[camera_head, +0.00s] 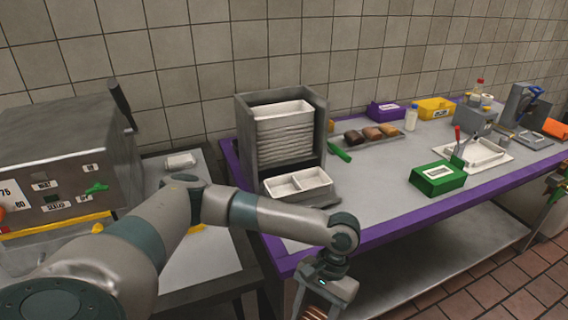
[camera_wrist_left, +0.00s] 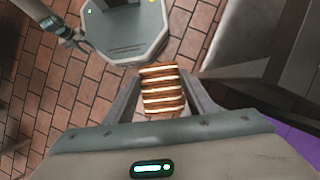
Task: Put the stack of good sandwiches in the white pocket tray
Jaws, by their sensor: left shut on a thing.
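My left gripper (camera_head: 322,296) is shut on a stack of sandwiches (camera_wrist_left: 162,92), held in the air in front of the bench. The stack shows several brown bread layers with pale filling between the fingers in the left wrist view. Only a sliver of it shows at the bottom edge of the head view. The white pocket tray (camera_head: 289,187), with two compartments that look empty, sits at the foot of the grey tray dispenser, behind and above my left gripper. What may be my right gripper (camera_head: 555,185) is cut off at the right edge; its fingers are unclear.
The grey dispenser (camera_head: 244,140) holds a pile of white trays (camera_head: 284,125). A green box (camera_head: 438,178), dark tray with bread pieces (camera_head: 372,138) and bottle (camera_head: 411,118) stand on the purple-edged bench. A grey machine (camera_head: 60,150) stands left. The bench's front middle is clear.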

